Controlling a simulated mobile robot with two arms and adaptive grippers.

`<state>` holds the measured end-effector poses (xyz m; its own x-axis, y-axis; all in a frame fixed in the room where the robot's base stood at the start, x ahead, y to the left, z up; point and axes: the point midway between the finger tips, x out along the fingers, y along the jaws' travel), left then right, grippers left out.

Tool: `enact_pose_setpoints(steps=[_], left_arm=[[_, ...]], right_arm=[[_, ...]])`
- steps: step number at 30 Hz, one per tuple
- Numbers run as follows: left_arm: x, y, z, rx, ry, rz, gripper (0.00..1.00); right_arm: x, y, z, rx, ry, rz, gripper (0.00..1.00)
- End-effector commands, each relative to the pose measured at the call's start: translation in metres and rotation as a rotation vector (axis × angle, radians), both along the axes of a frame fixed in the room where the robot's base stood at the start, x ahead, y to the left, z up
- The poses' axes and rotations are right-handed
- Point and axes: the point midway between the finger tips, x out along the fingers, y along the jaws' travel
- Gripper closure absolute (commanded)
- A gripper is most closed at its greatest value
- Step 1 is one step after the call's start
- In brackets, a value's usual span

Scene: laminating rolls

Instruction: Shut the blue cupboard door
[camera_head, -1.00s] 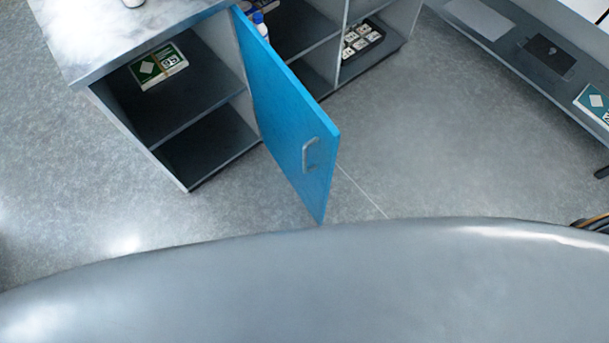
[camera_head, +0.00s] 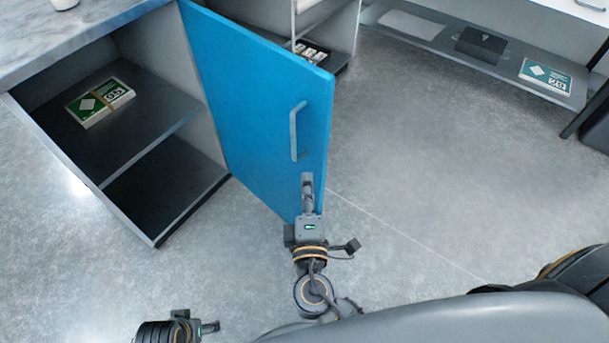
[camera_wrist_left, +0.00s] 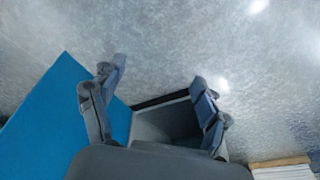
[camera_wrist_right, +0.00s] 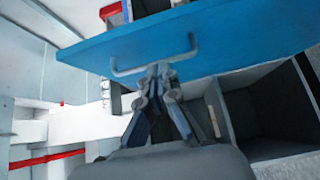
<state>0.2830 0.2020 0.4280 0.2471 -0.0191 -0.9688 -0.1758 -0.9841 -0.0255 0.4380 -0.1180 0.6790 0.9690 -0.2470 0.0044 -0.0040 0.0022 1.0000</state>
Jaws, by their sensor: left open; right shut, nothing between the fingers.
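The blue cupboard door (camera_head: 250,100) stands open, swung out from the cupboard (camera_head: 140,145), whose two-level compartment is exposed. A grey bar handle (camera_head: 295,132) is on the door face. My right gripper (camera_head: 307,182) is shut and empty, in front of the door's lower part and below the handle. In the right wrist view its tips (camera_wrist_right: 160,72) are close by the handle (camera_wrist_right: 150,65); I cannot tell whether they touch. My left gripper (camera_head: 214,327) is low, left of the door's free edge, and apart from it. It is open and empty in the left wrist view (camera_wrist_left: 158,85).
A green-and-white pack (camera_head: 100,102) lies on the cupboard's upper shelf. At the upper right, a low shelf (camera_head: 440,45) holds a dark item (camera_head: 481,43) and a green-and-white box (camera_head: 545,75). The floor (camera_head: 420,170) right of the door is clear.

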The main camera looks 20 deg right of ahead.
Motion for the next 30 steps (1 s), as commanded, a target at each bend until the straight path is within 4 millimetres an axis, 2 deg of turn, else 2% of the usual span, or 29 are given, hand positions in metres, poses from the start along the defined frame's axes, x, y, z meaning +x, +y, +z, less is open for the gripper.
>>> enact_pose_setpoints(steps=[9, 15, 21, 30], left_arm=[[-0.003, 0.000, -0.018, 0.001, 0.011, -0.002, 0.24], [-0.006, 0.000, -0.027, 0.002, 0.016, -0.003, 0.24], [-0.006, 0.000, -0.031, 0.002, 0.017, -0.003, 0.24], [-0.006, 0.000, -0.031, 0.001, 0.017, -0.004, 0.24]], right_arm=[[0.054, -0.014, 0.002, 0.000, 0.000, -0.001, 1.00], [0.081, -0.020, 0.001, 0.000, 0.002, 0.000, 1.00], [0.091, -0.023, 0.000, 0.002, 0.004, 0.001, 1.00], [0.091, -0.023, 0.000, 0.002, 0.004, 0.002, 1.00]])
